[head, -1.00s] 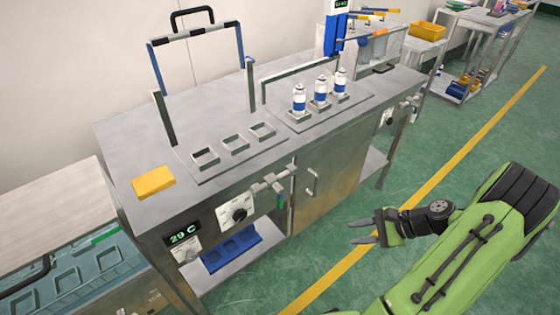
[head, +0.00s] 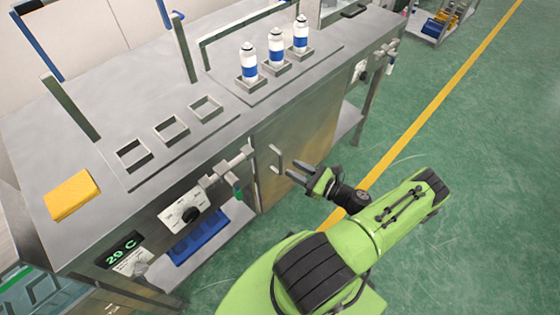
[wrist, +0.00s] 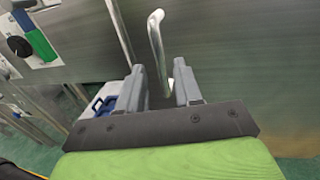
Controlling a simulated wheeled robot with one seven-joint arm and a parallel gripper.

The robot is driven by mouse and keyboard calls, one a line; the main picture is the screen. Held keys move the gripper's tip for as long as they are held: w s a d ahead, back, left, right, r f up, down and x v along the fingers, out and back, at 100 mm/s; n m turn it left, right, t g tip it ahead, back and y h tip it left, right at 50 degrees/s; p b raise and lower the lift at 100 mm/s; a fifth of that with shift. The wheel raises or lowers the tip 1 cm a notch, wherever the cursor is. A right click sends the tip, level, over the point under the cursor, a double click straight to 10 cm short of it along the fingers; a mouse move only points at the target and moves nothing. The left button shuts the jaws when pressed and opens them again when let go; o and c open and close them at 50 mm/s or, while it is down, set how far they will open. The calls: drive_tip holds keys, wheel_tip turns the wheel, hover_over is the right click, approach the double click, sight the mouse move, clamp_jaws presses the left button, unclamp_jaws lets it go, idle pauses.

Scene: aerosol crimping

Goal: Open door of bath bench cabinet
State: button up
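The bath bench cabinet door (head: 312,128) is a brushed metal panel in the bench front, and it looks closed. Its vertical bar handle (head: 275,159) is near the door's left edge. My gripper (head: 294,172) is just in front of the handle, to its right in the head view. In the wrist view my gripper (wrist: 162,82) has its two grey fingers spread, with the handle (wrist: 156,42) ahead and its lower end appearing between the fingertips. Whether the fingers touch the handle cannot be told.
Valves with a green lever (head: 237,190) stick out left of the door. A dial panel (head: 186,211) and a blue tray (head: 215,235) on the lower shelf are farther left. Several white-and-blue cans (head: 276,53) stand on the bench top. Green floor is free to the right.

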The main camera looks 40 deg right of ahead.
sight(281, 172)
drive_tip(key=x, duration=0.6)
drive_tip(key=shift+a+b, duration=0.1)
drive_tip(key=shift+b, duration=0.25)
clamp_jaws()
